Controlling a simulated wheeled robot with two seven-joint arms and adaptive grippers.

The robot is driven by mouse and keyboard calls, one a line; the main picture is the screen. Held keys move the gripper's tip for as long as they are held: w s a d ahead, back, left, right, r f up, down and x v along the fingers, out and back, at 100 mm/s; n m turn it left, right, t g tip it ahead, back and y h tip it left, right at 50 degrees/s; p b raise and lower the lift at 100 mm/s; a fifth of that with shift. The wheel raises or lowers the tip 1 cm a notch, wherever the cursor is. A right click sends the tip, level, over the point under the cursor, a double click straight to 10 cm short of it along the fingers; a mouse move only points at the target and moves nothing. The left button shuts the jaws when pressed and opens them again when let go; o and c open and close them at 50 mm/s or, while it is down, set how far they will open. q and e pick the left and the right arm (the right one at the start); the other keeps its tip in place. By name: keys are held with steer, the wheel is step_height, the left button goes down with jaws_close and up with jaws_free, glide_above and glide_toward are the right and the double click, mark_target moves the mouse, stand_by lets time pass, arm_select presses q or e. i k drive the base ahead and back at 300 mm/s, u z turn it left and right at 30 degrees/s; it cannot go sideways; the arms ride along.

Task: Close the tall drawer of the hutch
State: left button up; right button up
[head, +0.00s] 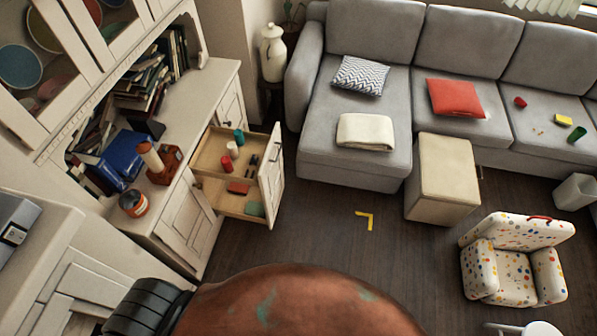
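The white hutch (187,222) stands along the left side in the head view. Its tall drawer (271,178) is pulled out to the right, with its tall white front panel standing well away from the cabinet. The drawer has two wooden levels. The upper level holds a teal cylinder (239,137), a white-and-red cylinder and several small dark items. The lower level holds a red block (238,188) and a green item (254,209). Neither gripper can be seen, so I cannot tell their distance from the drawer.
A grey sofa (350,165), a beige ottoman (443,175) and a spotted chair (510,265) stand farther right. Books, a blue binder (124,155) and jars crowd the hutch counter. A brown rounded surface (295,305) blocks the bottom.

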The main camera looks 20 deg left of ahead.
mark_target(265, 177)
steer(key=z, duration=0.05)
steer(key=i, duration=0.65)
steer(key=u, duration=0.8)
steer(key=i, duration=0.45)
steer(key=u, duration=0.5)
